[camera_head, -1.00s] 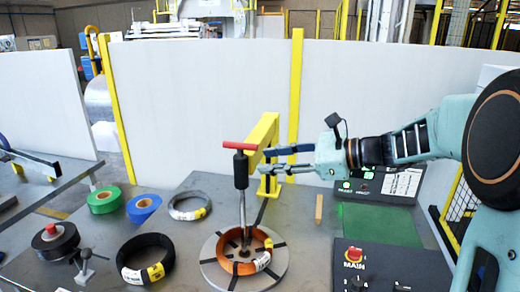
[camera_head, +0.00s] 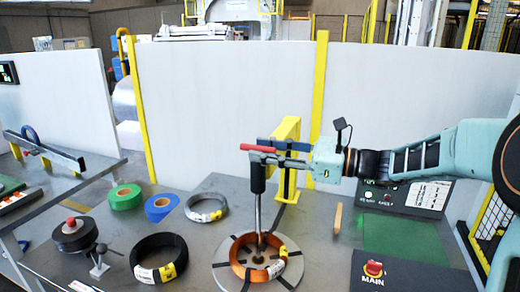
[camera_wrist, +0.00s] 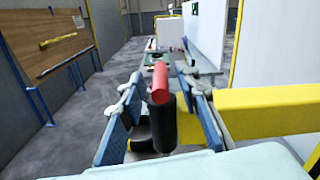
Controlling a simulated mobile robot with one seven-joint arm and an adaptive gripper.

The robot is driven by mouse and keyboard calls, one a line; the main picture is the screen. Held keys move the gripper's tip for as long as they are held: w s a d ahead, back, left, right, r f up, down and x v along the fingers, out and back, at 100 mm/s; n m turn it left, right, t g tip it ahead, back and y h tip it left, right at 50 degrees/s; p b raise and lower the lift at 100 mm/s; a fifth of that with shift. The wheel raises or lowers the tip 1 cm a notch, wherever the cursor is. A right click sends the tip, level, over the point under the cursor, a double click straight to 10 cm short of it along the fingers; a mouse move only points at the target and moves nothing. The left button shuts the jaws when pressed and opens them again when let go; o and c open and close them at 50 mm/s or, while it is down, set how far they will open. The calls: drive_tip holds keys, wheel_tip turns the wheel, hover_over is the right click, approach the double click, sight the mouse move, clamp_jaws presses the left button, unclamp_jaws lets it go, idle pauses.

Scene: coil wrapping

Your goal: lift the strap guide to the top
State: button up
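The strap guide is a black cylinder (camera_head: 257,178) with a red crossbar handle (camera_head: 258,148) on a thin upright rod. It stands above the round turntable (camera_head: 226,276), which carries an orange coil (camera_head: 240,268). My gripper (camera_head: 277,152) reaches in from the right at the height of the handle. In the wrist view the red handle (camera_wrist: 159,82) and black cylinder (camera_wrist: 163,128) lie between my two blue-padded fingers. Gaps show on both sides, so my gripper is open around the guide. The far fingertips are partly hidden behind the handle in the head view.
A yellow post with an arm (camera_head: 287,140) stands just behind the guide, close to my gripper. A black coil (camera_head: 150,268), a grey coil (camera_head: 206,207), and green (camera_head: 124,197) and blue (camera_head: 160,207) rolls lie left. A control box (camera_head: 385,275) is at front right.

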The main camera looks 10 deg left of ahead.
drive_tip(key=shift+w+a, duration=0.1)
drive_tip(key=shift+a, duration=0.6)
clamp_jaws()
